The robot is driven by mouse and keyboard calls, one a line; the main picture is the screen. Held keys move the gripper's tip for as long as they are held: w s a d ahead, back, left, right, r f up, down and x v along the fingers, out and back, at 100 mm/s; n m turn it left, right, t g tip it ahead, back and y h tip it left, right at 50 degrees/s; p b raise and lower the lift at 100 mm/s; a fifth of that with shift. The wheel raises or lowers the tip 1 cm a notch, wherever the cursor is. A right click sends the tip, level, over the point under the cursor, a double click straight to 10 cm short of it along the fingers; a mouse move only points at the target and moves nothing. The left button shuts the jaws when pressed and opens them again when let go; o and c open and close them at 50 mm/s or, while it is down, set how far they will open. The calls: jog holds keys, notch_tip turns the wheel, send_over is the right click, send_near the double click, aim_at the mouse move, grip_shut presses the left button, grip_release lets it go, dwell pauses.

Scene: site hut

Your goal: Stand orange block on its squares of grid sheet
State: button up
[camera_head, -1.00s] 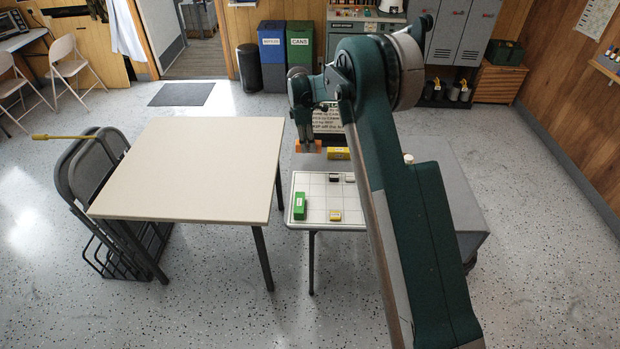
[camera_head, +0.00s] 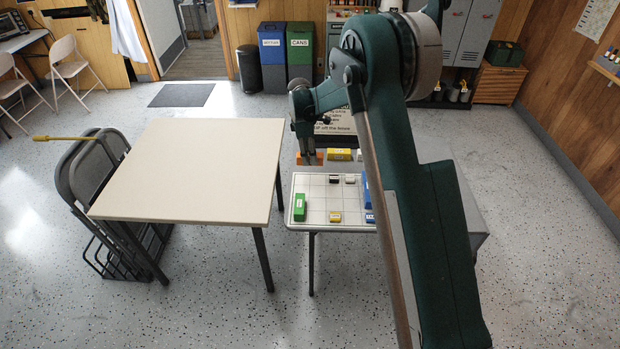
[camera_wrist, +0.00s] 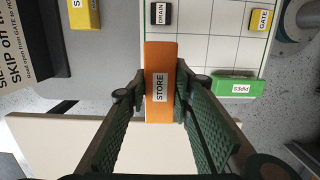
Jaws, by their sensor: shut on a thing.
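My gripper (camera_head: 309,158) is shut on the orange block (camera_wrist: 160,104), which bears a STORE label in the wrist view. The orange block also shows small between the fingertips in the head view, just beyond the far left edge of the grid sheet (camera_head: 317,203). In the wrist view the two fingers (camera_wrist: 160,96) flank the block, and its upper part overlaps the edge of the grid sheet (camera_wrist: 214,52). The block seems to be held above the sheet; its height is hard to tell. The label of its own squares cannot be made out.
A green block (camera_head: 300,208), a small yellow block (camera_head: 336,217), two small dark-and-white blocks (camera_head: 335,179) and blue blocks (camera_head: 366,190) stand on the sheet. Another yellow block (camera_head: 340,154) lies beyond it. A bare cream table (camera_head: 190,170) stands at left. The sheet's middle is clear.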

jog(key=shift+f, duration=2.95)
jog(key=shift+f, duration=0.1)
jog(key=shift+f+b, duration=0.4)
jog(key=shift+f, duration=1.4)
jog(key=shift+f, duration=0.15)
jog(key=o, duration=1)
jog(key=shift+c, duration=0.2)
jog(key=shift+r, duration=0.2)
jog(key=r, duration=0.4)
jog(key=a+r, duration=0.1)
jog(key=r, duration=0.3)
jog(key=r+p, duration=0.1)
jog(key=r, duration=0.3)
jog(key=shift+a, duration=0.25)
